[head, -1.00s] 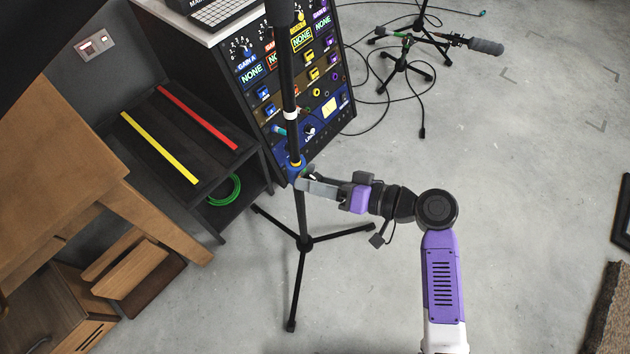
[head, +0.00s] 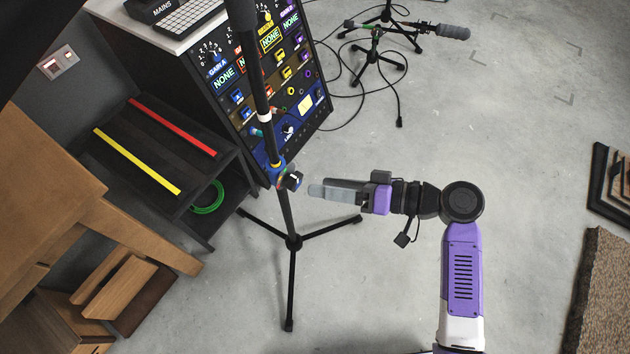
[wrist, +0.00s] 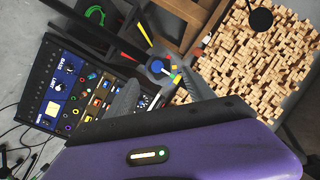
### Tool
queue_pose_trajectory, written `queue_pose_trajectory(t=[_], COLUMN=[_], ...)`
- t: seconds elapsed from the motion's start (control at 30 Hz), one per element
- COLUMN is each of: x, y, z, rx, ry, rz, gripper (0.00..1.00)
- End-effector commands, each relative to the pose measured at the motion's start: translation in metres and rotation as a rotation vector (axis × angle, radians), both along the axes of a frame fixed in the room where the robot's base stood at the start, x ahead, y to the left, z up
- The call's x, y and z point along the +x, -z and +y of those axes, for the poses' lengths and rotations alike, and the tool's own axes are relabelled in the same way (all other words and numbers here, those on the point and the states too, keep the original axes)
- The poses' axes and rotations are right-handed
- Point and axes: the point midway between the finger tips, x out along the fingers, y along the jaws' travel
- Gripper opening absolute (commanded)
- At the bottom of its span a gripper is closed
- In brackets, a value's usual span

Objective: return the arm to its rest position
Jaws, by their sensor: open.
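My arm (head: 462,270) is purple and white and reaches up from the lower right in the head view, bent at a black elbow joint. My gripper (head: 318,190) points left and is empty. Its grey fingers overlap in the head view, but in the wrist view the two fingers of the gripper (wrist: 160,98) stand apart. The fingertips are a short gap to the right of the black knob (head: 292,180) on the stand's blue clamp (head: 274,174). The black stand (head: 289,220) is upright on a tripod base.
A rack of audio gear (head: 262,100) stands behind the stand, with a dark shelf unit (head: 150,150) to its left. A wooden table (head: 60,190) is at far left. A small microphone stand (head: 380,62) is at the back. Floor right of my arm is clear up to a rug (head: 603,290).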

Motion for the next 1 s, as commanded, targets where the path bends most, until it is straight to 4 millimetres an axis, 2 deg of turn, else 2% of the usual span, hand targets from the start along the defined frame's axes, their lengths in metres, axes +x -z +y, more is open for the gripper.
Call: queue_pose_trajectory(t=[0.6,0.7,0.77,0.9,1.0], x=[-0.001,0.006,0.017,0.053,0.06], y=[-0.001,-0.002,-0.001,-0.004,0.001], z=[-0.003,-0.005,-0.011,-0.038,-0.064], rx=[0.001,0.009,0.003,-0.057,-0.121], ry=[0.001,0.035,0.088,0.289,0.456], rz=[0.002,0.011,0.015,-0.019,-0.043], gripper=[0.62,0.62,0.62,0.62,0.62])
